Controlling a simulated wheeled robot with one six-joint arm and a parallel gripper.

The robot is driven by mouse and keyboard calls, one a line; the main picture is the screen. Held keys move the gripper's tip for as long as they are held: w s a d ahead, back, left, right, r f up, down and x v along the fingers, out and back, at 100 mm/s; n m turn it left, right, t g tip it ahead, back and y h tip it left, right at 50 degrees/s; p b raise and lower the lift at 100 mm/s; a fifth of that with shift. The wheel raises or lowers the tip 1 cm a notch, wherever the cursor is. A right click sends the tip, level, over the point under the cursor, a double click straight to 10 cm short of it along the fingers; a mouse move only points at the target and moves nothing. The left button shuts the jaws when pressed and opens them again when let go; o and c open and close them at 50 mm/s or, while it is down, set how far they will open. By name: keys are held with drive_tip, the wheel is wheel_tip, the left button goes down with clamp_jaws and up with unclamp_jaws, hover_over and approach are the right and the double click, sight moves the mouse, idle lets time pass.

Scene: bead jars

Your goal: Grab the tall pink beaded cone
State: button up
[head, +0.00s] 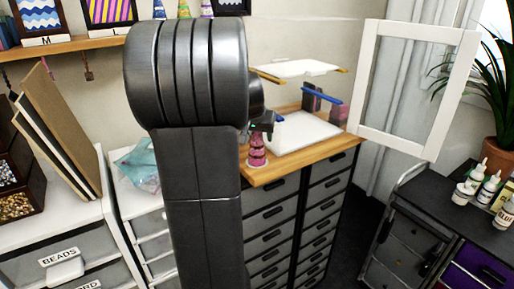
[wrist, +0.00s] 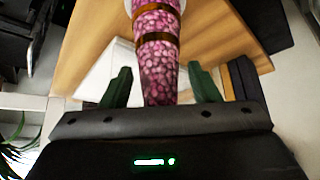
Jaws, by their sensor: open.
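The tall pink beaded cone (head: 257,153) stands upright on the wooden top near its front left edge. In the wrist view the cone (wrist: 157,58) is filled with pink beads and has brown-gold bands. Its narrow end points toward my gripper, with its wider base at the picture's top edge. My gripper (wrist: 160,86) is open, with one green finger on each side of the cone's narrow end. Gaps show between the fingers and the cone. In the head view my gripper (head: 265,122) is at the cone's top, partly hidden by my arm.
A white tray or board (head: 305,132) lies on the wooden top (head: 270,176) behind the cone. Dark drawers (head: 275,215) are below. A shelf (head: 70,45) with pictures and small cones runs along the upper left.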

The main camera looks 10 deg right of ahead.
drive_tip(key=c, duration=1)
drive_tip(key=shift+c, duration=0.2)
drive_tip(key=shift+r, duration=0.1)
